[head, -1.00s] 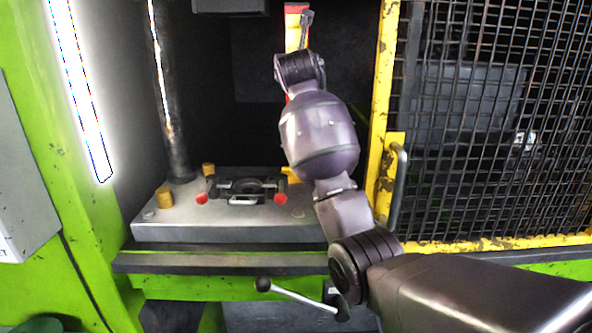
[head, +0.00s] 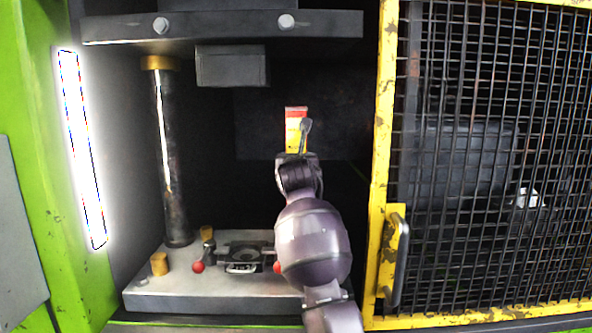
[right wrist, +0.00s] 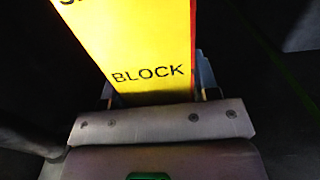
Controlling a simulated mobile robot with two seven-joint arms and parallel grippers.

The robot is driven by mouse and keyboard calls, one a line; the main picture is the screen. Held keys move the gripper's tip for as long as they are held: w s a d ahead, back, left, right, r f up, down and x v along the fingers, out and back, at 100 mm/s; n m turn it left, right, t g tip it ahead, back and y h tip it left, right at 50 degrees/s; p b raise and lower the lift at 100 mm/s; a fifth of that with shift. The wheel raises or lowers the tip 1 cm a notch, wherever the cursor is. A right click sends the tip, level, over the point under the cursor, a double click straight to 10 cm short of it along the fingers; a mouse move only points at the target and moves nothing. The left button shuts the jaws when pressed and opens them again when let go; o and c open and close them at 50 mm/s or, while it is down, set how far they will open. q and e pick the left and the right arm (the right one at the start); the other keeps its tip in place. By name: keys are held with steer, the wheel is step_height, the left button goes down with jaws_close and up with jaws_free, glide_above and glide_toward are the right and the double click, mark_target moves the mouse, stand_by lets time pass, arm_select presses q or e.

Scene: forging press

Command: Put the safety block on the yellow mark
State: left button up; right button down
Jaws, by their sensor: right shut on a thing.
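The safety block (head: 296,115) is a tall bar with red, white and yellow bands, upright in the head view inside the press opening. My right gripper (head: 298,158) is shut on it, and my arm hides its lower part. In the right wrist view the block's yellow face (right wrist: 145,45) with the word BLOCK stands in the jaws of my right gripper (right wrist: 155,100). The block appears to be above the press bed (head: 200,297); its lower end is not visible. I cannot see the yellow mark; my arm covers the right part of the bed. My left gripper is not in view.
A dark die (head: 243,257) with red knobs (head: 198,267) sits mid-bed, left of my arm. Brass-coloured posts (head: 159,264) and a steel column (head: 172,160) stand at left. The upper ram block (head: 232,66) hangs above. A yellow-framed mesh guard (head: 384,130) bounds the right.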

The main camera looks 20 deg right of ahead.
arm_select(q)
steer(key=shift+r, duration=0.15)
arm_select(e)
steer(key=shift+f, duration=1.1)
steer(key=shift+c, duration=1.8)
jaws_free()
steer(key=shift+f, duration=0.2)
steer(key=shift+s+r, duration=0.1)
steer(key=shift+r, duration=0.05)
arm_select(q)
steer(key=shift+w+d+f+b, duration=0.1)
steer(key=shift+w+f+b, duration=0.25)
steer(key=shift+b, duration=0.5)
arm_select(e)
steer(key=v, duration=1.2)
